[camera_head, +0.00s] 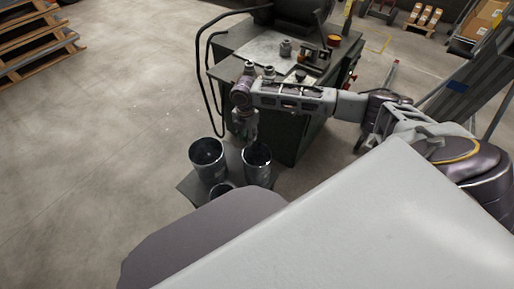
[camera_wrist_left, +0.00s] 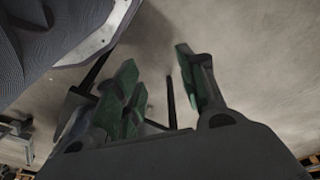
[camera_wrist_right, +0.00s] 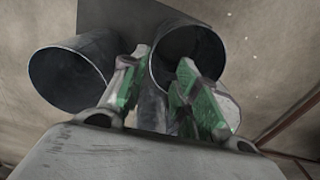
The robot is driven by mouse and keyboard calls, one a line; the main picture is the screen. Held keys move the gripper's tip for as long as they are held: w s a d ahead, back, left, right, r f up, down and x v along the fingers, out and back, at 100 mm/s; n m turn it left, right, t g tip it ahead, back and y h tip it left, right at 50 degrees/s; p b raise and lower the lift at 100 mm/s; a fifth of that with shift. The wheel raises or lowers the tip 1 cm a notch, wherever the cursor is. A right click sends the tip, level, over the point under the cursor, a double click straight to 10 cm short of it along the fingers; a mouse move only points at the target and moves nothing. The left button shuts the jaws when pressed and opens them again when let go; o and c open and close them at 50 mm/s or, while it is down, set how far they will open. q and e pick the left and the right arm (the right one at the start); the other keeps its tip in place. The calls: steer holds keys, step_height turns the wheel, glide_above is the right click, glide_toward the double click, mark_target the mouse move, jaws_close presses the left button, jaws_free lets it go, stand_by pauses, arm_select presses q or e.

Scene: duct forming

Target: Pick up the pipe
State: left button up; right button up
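Three dark grey metal pipes stand upright, open end up, in the head view: a left pipe (camera_head: 207,165), a right pipe (camera_head: 257,170) and a nearer one (camera_head: 222,187), partly hidden by my body. My right gripper (camera_head: 246,138) points down at the rim of the right pipe. In the right wrist view its fingers (camera_wrist_right: 160,68) are apart, with a pipe's rim and wall (camera_wrist_right: 152,108) showing between and beyond them. I cannot tell whether they touch it. My left gripper (camera_wrist_left: 160,68) is open and empty, seen only in the left wrist view.
The pipes stand on a small dark stand (camera_head: 190,188). A dark green machine (camera_head: 300,143) with a grey top is just behind and right of it, under my right arm. Wooden pallets (camera_head: 35,45) lie far left. The floor on the left is clear.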

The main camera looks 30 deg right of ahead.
mark_target(247, 149)
step_height(247, 149, down, 8)
steer(key=shift+r+b, duration=0.1)
steer(key=shift+b, duration=1.05)
arm_select(q)
steer(key=shift+w+d+r+t, duration=0.15)
steer(key=shift+d+r, duration=0.05)
steer(key=shift+r, duration=0.65)
steer(key=shift+w+d+r+t, duration=0.15)
steer(key=shift+r, duration=0.65)
arm_select(e)
steer(key=shift+f, duration=0.4)
arm_select(q)
steer(key=shift+w+f, duration=0.1)
arm_select(e)
steer(key=shift+f, duration=0.1)
